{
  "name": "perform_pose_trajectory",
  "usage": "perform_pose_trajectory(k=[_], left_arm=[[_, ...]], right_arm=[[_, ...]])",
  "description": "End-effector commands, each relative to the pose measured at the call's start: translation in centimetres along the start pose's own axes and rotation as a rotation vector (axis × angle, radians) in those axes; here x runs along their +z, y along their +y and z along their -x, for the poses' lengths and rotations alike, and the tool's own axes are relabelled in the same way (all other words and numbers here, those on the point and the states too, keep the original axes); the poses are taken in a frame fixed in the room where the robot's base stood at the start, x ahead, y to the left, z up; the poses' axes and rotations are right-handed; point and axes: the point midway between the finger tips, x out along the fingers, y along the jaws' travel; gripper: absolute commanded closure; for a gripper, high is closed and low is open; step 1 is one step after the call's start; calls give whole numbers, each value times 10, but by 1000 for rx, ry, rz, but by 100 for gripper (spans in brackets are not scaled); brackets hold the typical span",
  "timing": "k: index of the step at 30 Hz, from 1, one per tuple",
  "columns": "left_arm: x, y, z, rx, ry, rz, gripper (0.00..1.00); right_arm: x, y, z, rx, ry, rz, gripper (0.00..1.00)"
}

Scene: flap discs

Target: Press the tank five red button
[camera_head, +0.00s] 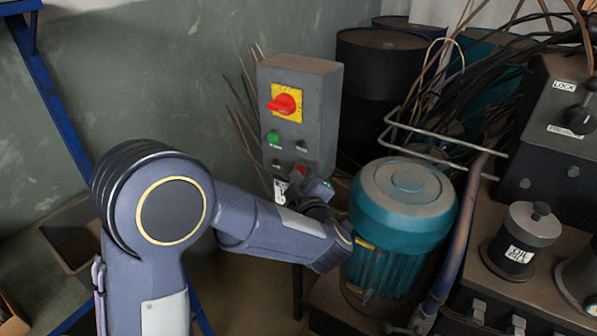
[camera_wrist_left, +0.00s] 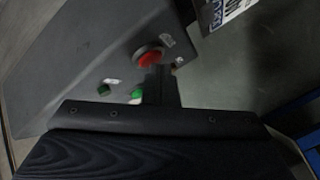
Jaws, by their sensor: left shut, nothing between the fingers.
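A grey control box (camera_head: 322,112) stands near the back wall, with a red rotary switch (camera_head: 284,104) on a yellow plate and green buttons (camera_head: 273,137) below it. A red button (camera_head: 300,169) sits low on its face, partly hidden by my left gripper. In the left wrist view, the red button (camera_wrist_left: 148,58) is round and lies just beyond the tip of my left gripper (camera_wrist_left: 158,72). The fingers are shut and hold nothing. I cannot tell whether the tip touches the button. No tank number is readable. My right gripper is out of view.
Dark barrels (camera_head: 378,75), bent metal rods and cables crowd behind. A machine with an oil-fill cap (camera_head: 521,240) fills the right. A blue frame (camera_head: 50,90) stands left.

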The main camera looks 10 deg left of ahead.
Motion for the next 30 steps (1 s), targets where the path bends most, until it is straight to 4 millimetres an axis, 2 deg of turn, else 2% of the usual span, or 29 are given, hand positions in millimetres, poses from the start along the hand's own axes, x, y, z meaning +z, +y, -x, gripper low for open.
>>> perform_pose_trajectory(k=[11,21,30], left_arm=[[0,0,0,1,-2,0,100],[-7,-8,11,1,-1,0,100],[-8,-9,12,0,-1,0,100]], right_arm=[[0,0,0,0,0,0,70],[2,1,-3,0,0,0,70],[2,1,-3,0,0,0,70]])
